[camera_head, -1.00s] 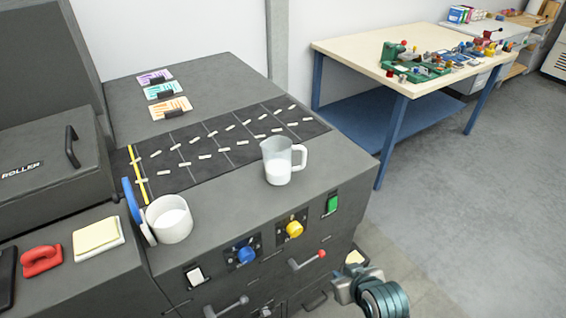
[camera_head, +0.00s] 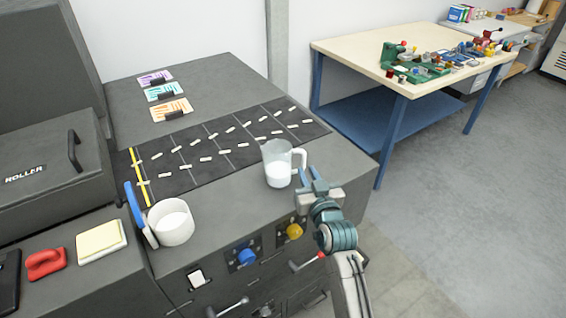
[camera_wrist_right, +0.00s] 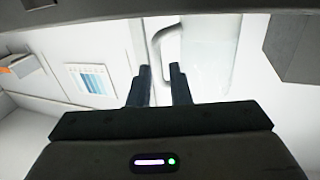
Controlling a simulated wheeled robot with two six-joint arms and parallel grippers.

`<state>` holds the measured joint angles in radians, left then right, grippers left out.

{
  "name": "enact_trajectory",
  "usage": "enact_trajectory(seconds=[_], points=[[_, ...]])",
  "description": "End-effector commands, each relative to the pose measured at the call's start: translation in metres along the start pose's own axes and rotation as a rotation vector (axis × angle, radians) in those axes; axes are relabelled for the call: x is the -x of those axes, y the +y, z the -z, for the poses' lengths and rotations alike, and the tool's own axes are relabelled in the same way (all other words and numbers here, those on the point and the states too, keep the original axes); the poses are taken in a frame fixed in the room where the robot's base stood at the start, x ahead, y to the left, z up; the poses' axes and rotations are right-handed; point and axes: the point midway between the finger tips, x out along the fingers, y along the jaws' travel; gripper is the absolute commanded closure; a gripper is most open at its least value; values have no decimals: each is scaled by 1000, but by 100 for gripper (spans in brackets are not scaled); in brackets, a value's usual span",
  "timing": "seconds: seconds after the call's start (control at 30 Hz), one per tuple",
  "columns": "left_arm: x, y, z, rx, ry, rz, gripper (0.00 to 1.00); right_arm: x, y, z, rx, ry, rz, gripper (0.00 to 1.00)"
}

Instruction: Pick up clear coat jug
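The clear coat jug (camera_head: 276,164) is a see-through jug with white liquid in its lower part. It stands upright on the grey machine top near the front edge, its handle towards the right. My right gripper (camera_head: 309,176) is just right of the handle, with its fingers pointing at it. In the right wrist view the fingers (camera_wrist_right: 160,68) are apart, and the pale jug handle (camera_wrist_right: 166,42) shows just beyond the tips. I cannot tell whether they touch it. My left gripper is not in view.
A black belt (camera_head: 225,146) with small pale strips lies behind the jug. Knobs and a red-tipped lever (camera_head: 308,262) stick out from the machine front. A workbench (camera_head: 370,50) stands at the back right.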

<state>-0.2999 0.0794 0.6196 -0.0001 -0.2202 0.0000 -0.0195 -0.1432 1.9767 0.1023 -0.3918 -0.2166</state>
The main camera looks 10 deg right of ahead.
Motion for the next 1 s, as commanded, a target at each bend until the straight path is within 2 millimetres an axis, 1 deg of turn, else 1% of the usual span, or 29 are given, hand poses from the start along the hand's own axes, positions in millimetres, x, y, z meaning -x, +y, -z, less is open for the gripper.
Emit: enact_trajectory(seconds=[0.13,0.3,0.43,0.53,0.73,0.8,0.83,1.0], points=[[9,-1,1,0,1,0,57,-12,1,2,2,-2,0,83],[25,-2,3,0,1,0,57,-35,4,0,2,-2,0,83],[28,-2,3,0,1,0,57,-49,4,-2,1,-2,0,83],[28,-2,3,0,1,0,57,-53,4,-4,1,-2,0,83],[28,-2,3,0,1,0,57,-53,4,-4,1,-2,0,83],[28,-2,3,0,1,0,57,-53,4,-4,1,-2,0,96],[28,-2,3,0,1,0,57,-53,4,-4,1,-2,0,100],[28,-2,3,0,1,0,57,-53,4,-4,0,0,0,100]])
